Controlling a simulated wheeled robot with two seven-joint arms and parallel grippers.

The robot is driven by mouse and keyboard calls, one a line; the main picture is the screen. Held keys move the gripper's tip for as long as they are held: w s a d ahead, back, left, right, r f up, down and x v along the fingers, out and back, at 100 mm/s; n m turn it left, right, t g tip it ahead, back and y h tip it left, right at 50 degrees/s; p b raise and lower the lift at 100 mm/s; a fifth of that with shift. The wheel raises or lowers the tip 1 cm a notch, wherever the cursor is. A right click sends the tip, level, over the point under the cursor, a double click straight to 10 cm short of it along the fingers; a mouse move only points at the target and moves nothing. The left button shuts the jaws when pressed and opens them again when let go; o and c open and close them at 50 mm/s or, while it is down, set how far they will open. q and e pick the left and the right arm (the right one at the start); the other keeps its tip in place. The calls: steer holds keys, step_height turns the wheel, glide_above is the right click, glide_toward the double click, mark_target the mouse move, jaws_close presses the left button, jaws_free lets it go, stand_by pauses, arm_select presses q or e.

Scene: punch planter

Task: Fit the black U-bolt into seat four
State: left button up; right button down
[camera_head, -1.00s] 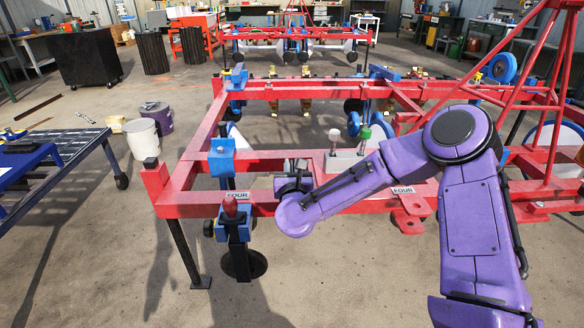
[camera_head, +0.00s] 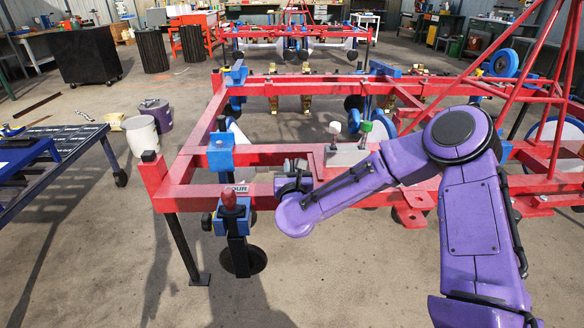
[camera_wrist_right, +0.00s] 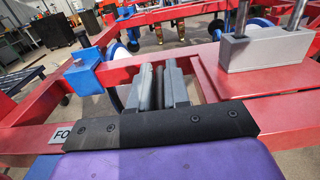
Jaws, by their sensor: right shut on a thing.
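My right gripper (camera_head: 297,170) reaches over the near red beam of the planter frame (camera_head: 180,198), just right of the "FOUR" label (camera_head: 237,188). In the right wrist view its two grey fingers (camera_wrist_right: 160,86) are shut, with a narrow dark strip between them. I take this strip to be the black U-bolt (camera_wrist_right: 160,90); its shape is mostly hidden by the fingers. The label shows in part at the left of the wrist view (camera_wrist_right: 65,133). My left gripper is not in view.
A grey block with two upright pins (camera_wrist_right: 265,48) sits on the frame right of the fingers. A blue bracket (camera_wrist_right: 84,75) stands on the frame to their left. A blue table (camera_head: 60,145) is at far left, with white and purple buckets (camera_head: 142,136) beyond it.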

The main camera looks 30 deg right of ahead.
steer(key=shift+f+b, duration=2.5)
steer(key=shift+f, duration=0.25)
steer(key=c, duration=1)
jaws_free()
steer(key=p+v, duration=0.1)
steer(key=v, duration=0.9)
steer(key=shift+s+a, duration=0.1)
steer(key=shift+s, duration=0.15)
